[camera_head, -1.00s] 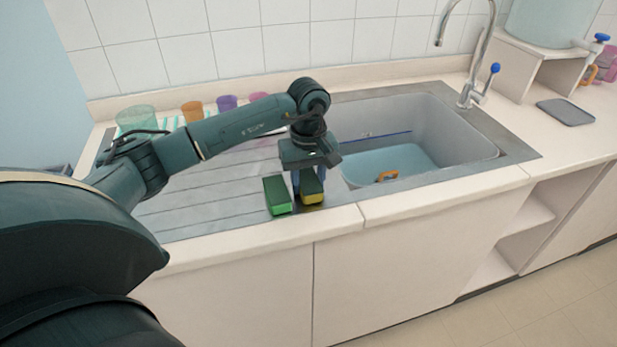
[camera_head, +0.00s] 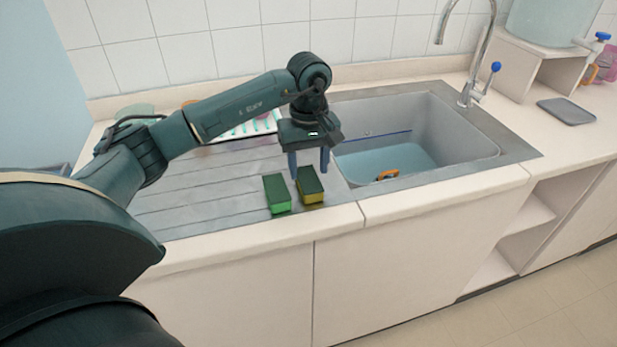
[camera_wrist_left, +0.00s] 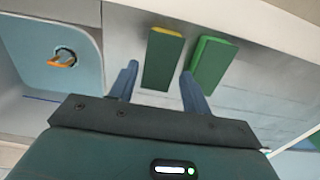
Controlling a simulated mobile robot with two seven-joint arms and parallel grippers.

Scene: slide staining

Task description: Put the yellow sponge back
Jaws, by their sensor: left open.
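The yellow sponge (camera_head: 311,194), with a dark green top, rests on the metal drainboard close to the front edge, just left of the sink. A green sponge (camera_head: 278,200) lies beside it on the left, a small gap apart. My left gripper (camera_head: 309,172) is open and empty, above and slightly behind the yellow sponge. In the left wrist view, the yellow sponge (camera_wrist_left: 162,62) shows just beyond and between the two blue fingers (camera_wrist_left: 157,85), and the green sponge (camera_wrist_left: 211,62) is to its right. My right gripper is not in view.
The sink (camera_head: 440,125) holds bluish water and an orange object (camera_head: 388,175). A tap (camera_head: 478,75) stands behind it. The ribbed drainboard (camera_head: 200,195) left of the sponges is clear.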

